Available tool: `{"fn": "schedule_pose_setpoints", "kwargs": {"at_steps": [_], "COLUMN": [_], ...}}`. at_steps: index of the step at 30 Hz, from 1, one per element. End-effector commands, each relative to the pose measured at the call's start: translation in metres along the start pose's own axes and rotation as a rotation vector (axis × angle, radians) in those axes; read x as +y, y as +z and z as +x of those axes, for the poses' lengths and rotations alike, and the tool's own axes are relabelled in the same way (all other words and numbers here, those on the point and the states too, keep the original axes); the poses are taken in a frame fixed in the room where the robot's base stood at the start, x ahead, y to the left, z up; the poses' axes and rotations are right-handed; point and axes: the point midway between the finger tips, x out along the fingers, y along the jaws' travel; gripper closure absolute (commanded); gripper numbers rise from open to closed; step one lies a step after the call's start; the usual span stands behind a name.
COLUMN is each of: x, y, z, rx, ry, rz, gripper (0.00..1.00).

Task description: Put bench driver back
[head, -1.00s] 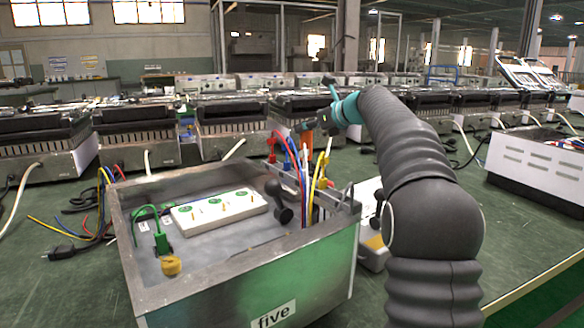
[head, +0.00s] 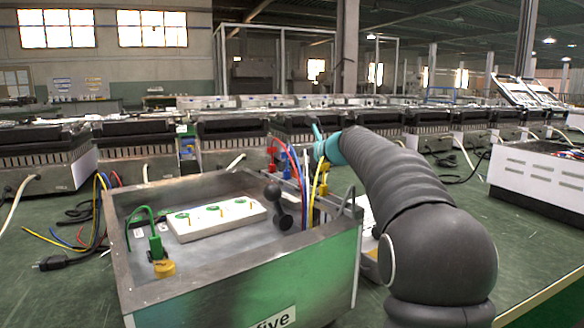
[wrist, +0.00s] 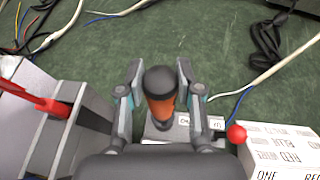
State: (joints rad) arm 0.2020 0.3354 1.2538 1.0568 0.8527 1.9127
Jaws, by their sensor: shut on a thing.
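The bench driver (wrist: 161,104), with an orange handle and dark rounded cap, stands between my fingers in the wrist view. My gripper (wrist: 159,88) is shut on it. Just below it is a grey block (wrist: 175,132) with small white labels; whether the driver's tip is in it or above it is hidden. In the head view my gripper is low behind the metal box's back right corner, mostly hidden by wires and plugs, with its teal part (head: 328,149) showing. The driver is hidden there.
The metal box (head: 310,265) marked "five" stands close on the near side, with red, blue and yellow leads (head: 305,185) at its back right. In the wrist view a white panel with a red knob (wrist: 236,133) is at right. Cables (wrist: 270,70) lie on the green bench.

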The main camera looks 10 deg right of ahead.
Motion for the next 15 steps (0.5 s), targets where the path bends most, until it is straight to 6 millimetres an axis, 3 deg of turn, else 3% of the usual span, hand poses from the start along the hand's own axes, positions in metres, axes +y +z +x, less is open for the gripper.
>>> {"fn": "schedule_pose_setpoints", "kwargs": {"at_steps": [10, 11, 13, 15], "x": [-0.0002, -0.0003, -0.0003, -0.0003], "y": [-0.0055, -0.0064, -0.0061, -0.0061], "z": [0.0021, 0.0025, 0.0025, 0.0025], "rx": [-0.001, 0.001, 0.001, 0.001], "ry": [-0.001, 0.000, 0.000, 0.000], "rz": [0.000, 0.001, 0.000, 0.000], "gripper": [1.00, 0.60, 0.43, 0.40]}}
